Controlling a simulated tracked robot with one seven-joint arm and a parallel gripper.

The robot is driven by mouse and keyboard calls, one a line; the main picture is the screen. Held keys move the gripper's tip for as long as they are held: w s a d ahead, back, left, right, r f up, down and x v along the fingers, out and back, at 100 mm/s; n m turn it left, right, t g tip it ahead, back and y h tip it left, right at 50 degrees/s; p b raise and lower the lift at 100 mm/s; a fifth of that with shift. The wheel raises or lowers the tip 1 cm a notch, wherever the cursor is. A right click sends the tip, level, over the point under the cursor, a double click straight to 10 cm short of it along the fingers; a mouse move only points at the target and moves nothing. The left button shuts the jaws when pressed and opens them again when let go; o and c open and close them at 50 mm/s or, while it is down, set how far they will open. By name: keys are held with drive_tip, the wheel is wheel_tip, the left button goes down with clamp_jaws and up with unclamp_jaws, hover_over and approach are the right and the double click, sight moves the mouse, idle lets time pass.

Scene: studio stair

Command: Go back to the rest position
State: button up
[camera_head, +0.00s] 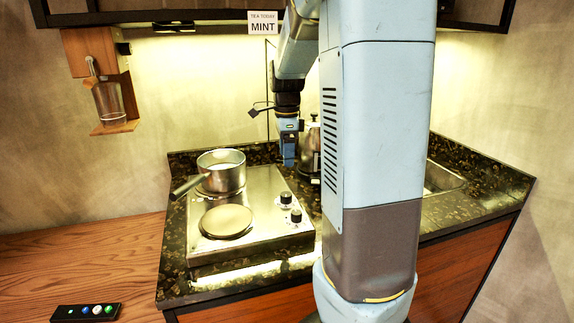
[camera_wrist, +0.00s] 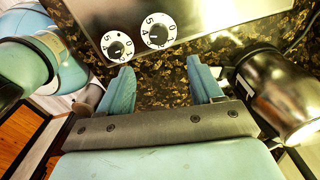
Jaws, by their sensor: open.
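My gripper (camera_head: 289,158) points down over the counter, between the hob's right edge and a metal kettle. In the wrist view my gripper (camera_wrist: 158,80) is open, with its two blue-green fingers apart. Only dark speckled counter shows between them, and nothing is held. My arm stands tall in front of the counter and hides part of it.
A steel hob (camera_head: 260,190) with two knobs bears a pot (camera_head: 221,176), its handle pointing left. The kettle (camera_wrist: 272,92) stands close to the right finger. A sink (camera_head: 440,178) lies right. A bottle (camera_head: 108,102) sits in a wall holder; a button panel (camera_head: 86,312) lies front left.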

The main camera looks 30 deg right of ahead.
drive_tip(key=shift+r, duration=0.3)
idle(0.4)
drive_tip(key=s+a+r+n+t, duration=0.2)
drive_tip(key=s+a+n, duration=0.4)
drive_tip(key=s+n, duration=0.5)
drive_tip(key=s+a+r+n+t, duration=0.3)
drive_tip(key=s+a+n, duration=0.4)
drive_tip(key=s+n, duration=0.4)
drive_tip(key=shift+a+r+t, duration=0.3)
drive_tip(key=shift+r, duration=0.55)
